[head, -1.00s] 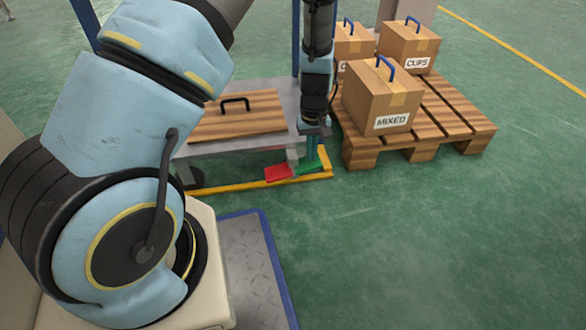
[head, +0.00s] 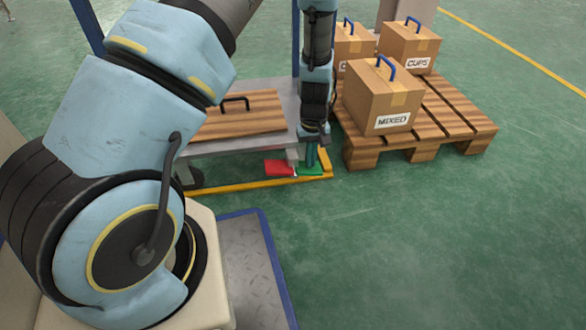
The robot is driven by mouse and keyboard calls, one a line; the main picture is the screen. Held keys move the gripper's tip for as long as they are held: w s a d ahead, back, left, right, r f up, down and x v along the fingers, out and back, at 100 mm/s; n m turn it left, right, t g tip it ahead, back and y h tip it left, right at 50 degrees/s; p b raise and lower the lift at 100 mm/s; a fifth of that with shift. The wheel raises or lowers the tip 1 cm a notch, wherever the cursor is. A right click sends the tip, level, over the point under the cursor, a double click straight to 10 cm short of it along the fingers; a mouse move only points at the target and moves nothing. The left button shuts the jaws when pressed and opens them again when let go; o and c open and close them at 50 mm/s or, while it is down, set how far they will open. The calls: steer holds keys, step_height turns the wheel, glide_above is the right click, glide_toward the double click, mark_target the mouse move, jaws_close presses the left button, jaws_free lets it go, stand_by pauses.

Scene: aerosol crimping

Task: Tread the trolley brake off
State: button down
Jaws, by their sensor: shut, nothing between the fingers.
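The trolley (head: 225,146) is a grey metal frame with a wooden board on its deck. Its brake pedal sits low at the right front corner, with a red half (head: 278,168) on the left and a green half (head: 309,171) on the right. My gripper (head: 312,163) points straight down at the green half, and its fingers are shut and empty. Its tip appears to be touching the green half. The arm hides part of the trolley corner behind it.
A yellow floor line or frame (head: 235,186) runs under the trolley front. To the right is a wooden pallet (head: 450,115) with a MIXED box (head: 383,97) and other cartons, one marked CUPS (head: 409,47). The green floor in front is clear.

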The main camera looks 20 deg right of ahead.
step_height(320, 180, up, 8)
steer(key=p, duration=0.7)
steer(key=shift+p, duration=0.35)
stand_by(0.5)
